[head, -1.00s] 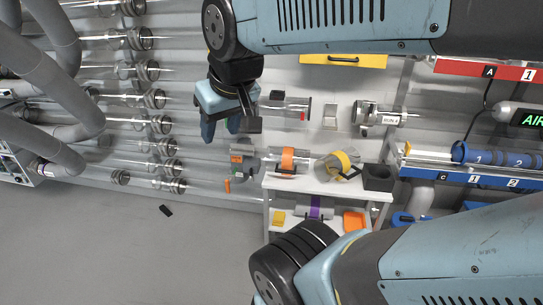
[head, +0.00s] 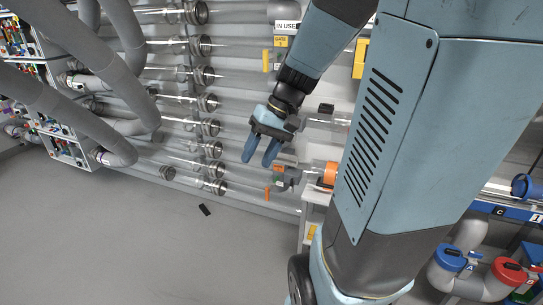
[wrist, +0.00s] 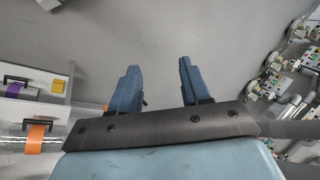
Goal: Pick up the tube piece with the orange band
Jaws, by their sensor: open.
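The tube piece with the orange band (head: 329,172) lies on top of the white shelf at the centre right of the head view, partly hidden behind my arm. Its orange band also shows at the lower left edge of the wrist view (wrist: 37,136), with clear tube beside it. My gripper (head: 257,160) is open and empty, its two blue fingers pointing down, to the left of the tube piece and apart from it. In the wrist view the fingers (wrist: 158,68) have only grey floor between them.
A purple-banded piece (wrist: 14,89) and a yellow block (wrist: 59,86) are on the white shelf (wrist: 62,112). Clear wall tubes (head: 185,130) and thick grey pipes (head: 60,95) fill the left. Open floor (head: 110,240) lies at the lower left.

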